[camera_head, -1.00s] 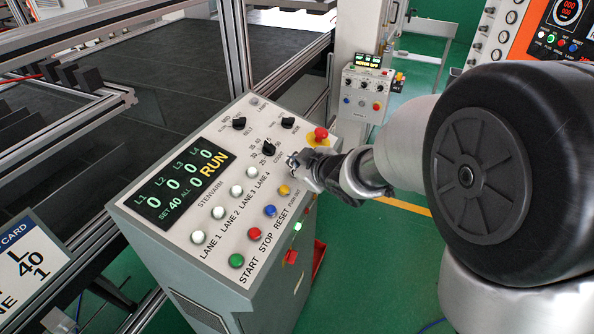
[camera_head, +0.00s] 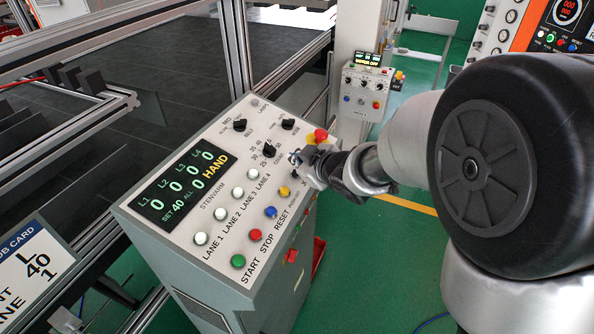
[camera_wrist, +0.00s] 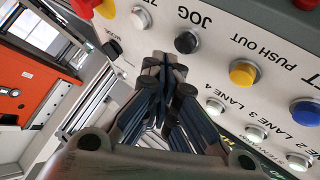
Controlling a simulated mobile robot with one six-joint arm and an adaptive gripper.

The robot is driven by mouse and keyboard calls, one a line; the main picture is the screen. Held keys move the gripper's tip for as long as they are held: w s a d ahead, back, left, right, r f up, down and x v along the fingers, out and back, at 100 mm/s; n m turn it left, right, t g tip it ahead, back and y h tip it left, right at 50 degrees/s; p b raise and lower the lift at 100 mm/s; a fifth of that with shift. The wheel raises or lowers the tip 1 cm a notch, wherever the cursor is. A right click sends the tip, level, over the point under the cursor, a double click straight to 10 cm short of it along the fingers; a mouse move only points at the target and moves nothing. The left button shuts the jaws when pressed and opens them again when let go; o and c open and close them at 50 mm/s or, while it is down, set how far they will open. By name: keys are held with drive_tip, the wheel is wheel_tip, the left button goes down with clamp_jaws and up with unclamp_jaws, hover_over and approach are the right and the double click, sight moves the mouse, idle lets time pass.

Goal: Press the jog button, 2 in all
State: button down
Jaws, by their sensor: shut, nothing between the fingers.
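The jog button is a small black button (camera_wrist: 187,42) beside the JOG label in the wrist view. In the head view it is hidden behind my gripper. My gripper (camera_head: 298,160) is shut and empty over the upper right of the sloped control panel (camera_head: 180,222). In the wrist view the closed fingertips (camera_wrist: 165,62) appear just below and left of the jog button. I see no clear contact with it; the height above the panel is hard to tell. The panel display (camera_head: 180,187) reads HAND, with zeros for the lanes and SET 40.
Close by are the yellow push-out button (camera_wrist: 243,73), a pale button (camera_wrist: 141,18), the black mode knob (camera_head: 288,124) and a red mushroom button (camera_head: 321,134). Blue reset (camera_head: 270,212), red stop (camera_head: 255,235), green start (camera_head: 238,261) and several white lane buttons lie further down.

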drive_tip(key=r+p, duration=0.1)
drive_tip(key=d+r+p, duration=0.1)
drive_tip(key=r+p, duration=0.2)
drive_tip(key=shift+s+d+r+p, duration=0.15)
drive_tip(key=shift+s+r+p, duration=0.1)
drive_tip(key=shift+r+p, duration=0.05)
drive_tip(key=shift+d, duration=0.1)
idle(0.5)
drive_tip(key=s+d+f+m+h+b, duration=0.1)
drive_tip(key=s+d+m+h+b, duration=0.2)
drive_tip(key=s+d+b, duration=0.35)
drive_tip(key=s+d+f+m+h+b, duration=0.2)
drive_tip(key=s+d+m+h+b, duration=0.15)
drive_tip(key=d, duration=0.55)
drive_tip(key=s+f+m+g+b, duration=0.2)
drive_tip(key=s+f+b, duration=0.2)
drive_tip(key=s, duration=0.7)
drive_tip(key=s+d+f+m+g+b, duration=0.1)
drive_tip(key=s+f+m+g+b, duration=0.2)
drive_tip(key=s, duration=0.9)
wheel_tip(320, 180, down, 3)
drive_tip(key=shift+f+m+b, duration=0.15)
drive_tip(key=shift+m+b, duration=0.2)
drive_tip(key=shift+b, duration=0.7)
